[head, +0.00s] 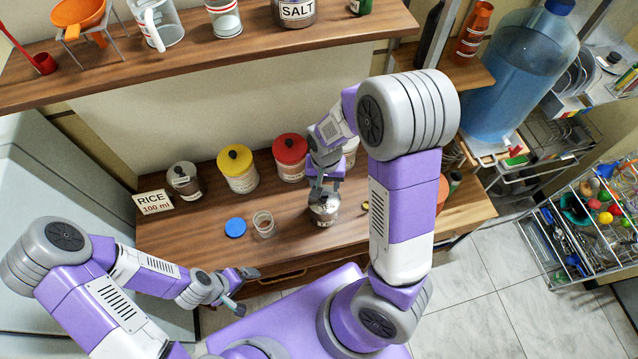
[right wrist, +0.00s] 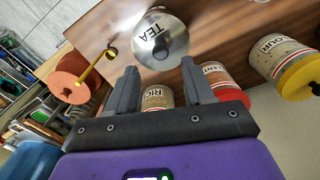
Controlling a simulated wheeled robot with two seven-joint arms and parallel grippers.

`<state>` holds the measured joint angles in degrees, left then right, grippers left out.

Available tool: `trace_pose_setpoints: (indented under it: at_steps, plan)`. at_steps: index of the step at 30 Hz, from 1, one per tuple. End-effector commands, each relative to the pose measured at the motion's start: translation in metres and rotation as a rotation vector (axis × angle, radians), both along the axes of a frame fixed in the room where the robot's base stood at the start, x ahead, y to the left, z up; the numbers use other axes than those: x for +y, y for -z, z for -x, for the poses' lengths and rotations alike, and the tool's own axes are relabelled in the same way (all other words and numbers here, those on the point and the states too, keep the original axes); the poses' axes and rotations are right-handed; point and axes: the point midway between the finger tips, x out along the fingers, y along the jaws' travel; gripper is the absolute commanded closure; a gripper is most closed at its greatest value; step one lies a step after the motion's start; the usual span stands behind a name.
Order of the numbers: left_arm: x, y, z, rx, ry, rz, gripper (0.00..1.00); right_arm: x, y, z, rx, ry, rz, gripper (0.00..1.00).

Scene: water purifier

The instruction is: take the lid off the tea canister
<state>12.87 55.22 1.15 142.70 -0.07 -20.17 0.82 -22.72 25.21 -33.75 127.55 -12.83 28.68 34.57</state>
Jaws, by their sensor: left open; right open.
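The tea canister (head: 326,213) stands upright on the wooden counter, a metal-grey jar with a TEA label. In the right wrist view the tea canister (right wrist: 160,38) is just beyond my right fingertips, its grey top with a dark knob showing. My right gripper (head: 323,190) is open directly above the canister and partly hides its lid in the head view. In the right wrist view the right gripper (right wrist: 160,82) has nothing between its fingers. My left gripper (head: 243,290) is open and empty, in front of the counter's edge.
Behind stand canisters with yellow (head: 235,159) and red (head: 290,149) lids. Left of the tea canister are an open glass jar (head: 264,225) and a blue lid (head: 235,228). A golden scoop (right wrist: 95,70) lies near it. A shelf (head: 200,62) overhangs behind.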

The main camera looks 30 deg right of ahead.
Motion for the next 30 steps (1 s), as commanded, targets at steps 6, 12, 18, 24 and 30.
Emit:
trace_pose_setpoints:
  at_steps: [6,12,18,24,30]
  plan:
    - [0.000,0.004,0.001,0.002,0.000,0.000,0.02,-0.001,0.024,0.000,0.006,0.003,0.002,0.48]
    - [0.000,0.005,0.001,0.001,-0.001,0.000,0.02,-0.003,0.051,-0.005,0.007,0.003,0.002,0.48]
    - [0.000,0.006,0.000,0.001,-0.001,0.000,0.02,-0.002,0.071,-0.006,0.004,0.002,0.001,0.48]
    - [0.000,0.006,0.000,0.001,0.000,0.000,0.02,-0.002,0.072,-0.007,0.001,0.001,0.001,0.48]
    - [0.000,0.006,0.000,0.001,0.000,0.000,0.02,-0.002,0.072,-0.007,0.001,0.001,0.000,0.71]
